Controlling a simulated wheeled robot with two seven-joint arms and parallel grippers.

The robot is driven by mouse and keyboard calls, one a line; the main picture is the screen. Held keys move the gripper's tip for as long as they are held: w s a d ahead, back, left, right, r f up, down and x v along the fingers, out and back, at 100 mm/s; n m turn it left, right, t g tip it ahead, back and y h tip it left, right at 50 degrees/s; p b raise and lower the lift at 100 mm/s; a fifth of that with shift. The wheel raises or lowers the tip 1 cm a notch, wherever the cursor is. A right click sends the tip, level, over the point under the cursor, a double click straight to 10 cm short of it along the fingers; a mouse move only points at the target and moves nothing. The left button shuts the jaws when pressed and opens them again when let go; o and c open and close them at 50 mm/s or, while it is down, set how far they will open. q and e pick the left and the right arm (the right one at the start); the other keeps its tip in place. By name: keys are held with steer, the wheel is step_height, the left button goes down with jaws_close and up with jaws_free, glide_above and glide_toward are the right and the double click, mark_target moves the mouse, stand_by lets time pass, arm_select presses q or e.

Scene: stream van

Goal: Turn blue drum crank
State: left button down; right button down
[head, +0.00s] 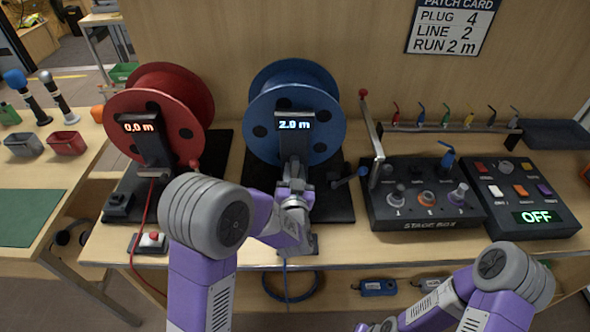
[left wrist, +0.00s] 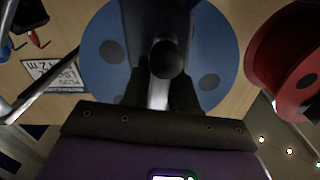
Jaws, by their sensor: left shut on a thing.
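The blue drum (head: 272,105) stands upright on its dark base, and its display (head: 295,124) reads 2.0 m. My left gripper (head: 293,190) is in front of the drum, below the display. In the left wrist view the blue drum (left wrist: 100,50) fills the middle, and a dark round crank knob (left wrist: 167,58) lies between the fingers. My left gripper (left wrist: 158,95) is shut on the crank handle, which the hand mostly hides in the head view. My right gripper (head: 378,326) is low at the bottom edge, cut off, with its fingers unclear.
A red drum (head: 185,95) reading 0.0 m stands at left. The stage box (head: 425,212) and a dark panel reading OFF (head: 530,200) are at right. A patch card (head: 453,25) on the wall reads plug 4, line 2, run 2 m. A blue cable (head: 289,285) hangs below the bench edge.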

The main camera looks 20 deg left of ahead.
arm_select(q)
steer(key=m+p, duration=0.1)
steer(key=m, duration=0.1)
steer(key=m+p, duration=0.1)
steer(key=shift+a+r+m, duration=0.15)
steer(key=shift+m, duration=0.25)
steer(key=m+p, duration=0.1)
steer(key=m, duration=0.1)
steer(key=m+p, duration=0.1)
steer(key=m, duration=0.1)
steer(key=shift+s+a+r+m+p, duration=0.1)
steer(key=shift+r+m+p, duration=0.1)
steer(key=shift+m+p, duration=0.15)
steer(key=m+p, duration=0.2)
steer(key=m, duration=0.1)
steer(key=shift+a+r, duration=0.1)
steer(key=shift+r, duration=0.05)
steer(key=shift+m+p, duration=1.25)
steer(key=shift+m, duration=0.7)
steer(key=shift+a, duration=0.1)
steer(key=c, duration=1)
jaws_free()
steer(key=shift+c, duration=0.2)
steer(key=shift+s, duration=0.1)
